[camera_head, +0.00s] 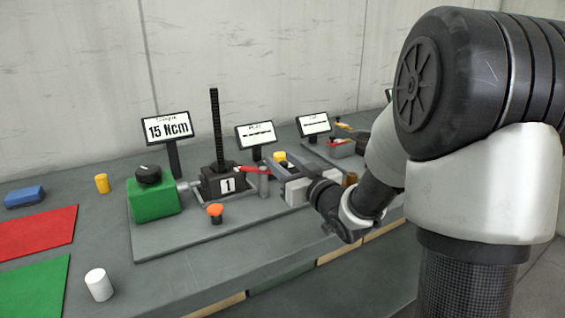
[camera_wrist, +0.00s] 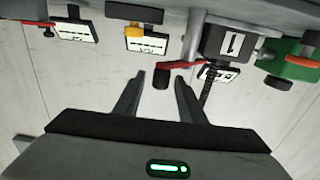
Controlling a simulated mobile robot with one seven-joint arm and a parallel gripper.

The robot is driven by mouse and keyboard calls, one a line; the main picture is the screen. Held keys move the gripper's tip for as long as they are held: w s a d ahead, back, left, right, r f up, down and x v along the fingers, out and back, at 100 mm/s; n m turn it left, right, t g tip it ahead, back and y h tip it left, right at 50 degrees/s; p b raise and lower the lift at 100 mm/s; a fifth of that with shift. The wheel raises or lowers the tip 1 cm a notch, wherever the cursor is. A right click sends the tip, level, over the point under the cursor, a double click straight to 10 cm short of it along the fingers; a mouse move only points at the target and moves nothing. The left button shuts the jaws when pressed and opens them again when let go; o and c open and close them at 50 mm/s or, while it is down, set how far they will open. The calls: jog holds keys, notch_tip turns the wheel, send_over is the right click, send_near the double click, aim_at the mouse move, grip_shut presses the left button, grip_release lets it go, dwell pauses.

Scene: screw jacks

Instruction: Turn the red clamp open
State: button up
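The red clamp (camera_head: 249,169) is a lever on the side of the black jack block marked "1" (camera_head: 222,183). In the wrist view, which is upside down, the red lever (camera_wrist: 180,65) ends in a dark handle (camera_wrist: 161,78). My gripper (camera_head: 274,170) reaches in from the right at the lever's end. In the wrist view my gripper's fingertips (camera_wrist: 159,80) stand apart, with the handle seen between them. I see a gap on both sides of the handle. Its exact depth relative to the fingertips is hard to tell.
A green box with a black knob (camera_head: 153,198), an orange button (camera_head: 216,210) and a grey post (camera_head: 264,182) are close by. A display reading "15 Ncm" (camera_head: 167,128) and a tall black rack (camera_head: 215,120) stand behind. A white cylinder (camera_head: 99,285) stands front left.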

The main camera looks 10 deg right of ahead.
grip_shut()
jog(key=shift+s+a+h, duration=0.15)
jog(key=shift+h, duration=0.15)
jog(key=s+a+m+g+h+p, duration=0.1)
jog(key=a+m+g+h+p, duration=0.2)
jog(key=m+h, duration=0.6)
jog(key=s+a+m+g+h+p, duration=0.1)
jog(key=a+m+g+h+p, duration=0.2)
jog(key=m+g+h, duration=0.5)
jog(key=shift+a+r+m+g+h+p, duration=0.15)
jog(key=shift+a+m+g+h+p, duration=0.3)
jog(key=shift+h, duration=2.15)
